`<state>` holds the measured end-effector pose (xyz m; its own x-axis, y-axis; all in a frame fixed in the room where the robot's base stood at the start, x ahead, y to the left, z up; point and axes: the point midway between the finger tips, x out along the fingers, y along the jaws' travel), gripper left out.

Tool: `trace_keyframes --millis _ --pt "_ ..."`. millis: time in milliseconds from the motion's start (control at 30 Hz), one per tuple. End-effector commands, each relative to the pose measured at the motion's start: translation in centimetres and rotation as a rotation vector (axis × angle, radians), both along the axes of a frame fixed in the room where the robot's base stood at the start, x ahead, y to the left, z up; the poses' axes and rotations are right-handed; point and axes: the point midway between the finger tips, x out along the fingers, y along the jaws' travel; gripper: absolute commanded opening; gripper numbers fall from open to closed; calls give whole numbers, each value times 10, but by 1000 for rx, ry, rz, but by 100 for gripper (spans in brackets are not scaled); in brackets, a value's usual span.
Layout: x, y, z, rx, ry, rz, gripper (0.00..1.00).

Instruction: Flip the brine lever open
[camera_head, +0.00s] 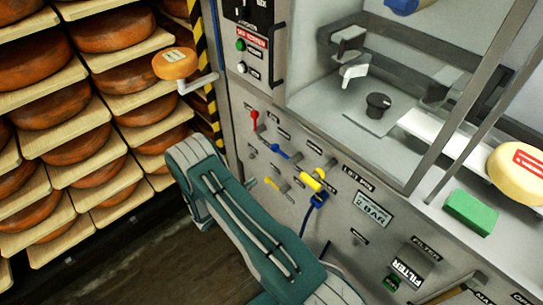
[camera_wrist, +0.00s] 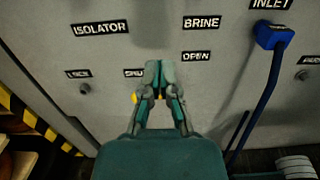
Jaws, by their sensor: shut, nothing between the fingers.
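In the wrist view my gripper (camera_wrist: 158,68) is shut and empty, its fingertips close in front of the grey panel. The BRINE label (camera_wrist: 201,22) is up and right of the fingertips, with the OPEN label (camera_wrist: 196,55) below it. A small SHUT label (camera_wrist: 134,73) is left of the fingers. A bit of yellow (camera_wrist: 134,97) shows beside the left finger, perhaps part of the lever; the rest is hidden behind my gripper. In the head view a yellow lever (camera_head: 281,185) sits low on the panel, beside my green arm; my gripper is not visible there.
A blue inlet fitting (camera_wrist: 273,37) with a hanging hose is right of my gripper. Red (camera_head: 255,119) and blue (camera_head: 281,152) levers are higher on the panel. A cheese rack (camera_head: 75,185) fills the left.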

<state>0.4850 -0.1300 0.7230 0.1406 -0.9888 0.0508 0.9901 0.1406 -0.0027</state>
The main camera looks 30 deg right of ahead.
Motion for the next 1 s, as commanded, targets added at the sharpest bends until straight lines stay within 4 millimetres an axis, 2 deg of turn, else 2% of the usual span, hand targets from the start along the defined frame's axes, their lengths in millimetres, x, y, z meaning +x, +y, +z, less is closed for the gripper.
trace_keyframes --millis 200,333,833,1000 --pt "0 -1 1 0 -1 -2 0" --pt "2 -10 1 0 -1 -4 0" --pt "13 -101 6 0 -2 -6 0" --pt "15 -104 32 0 -3 -2 0"
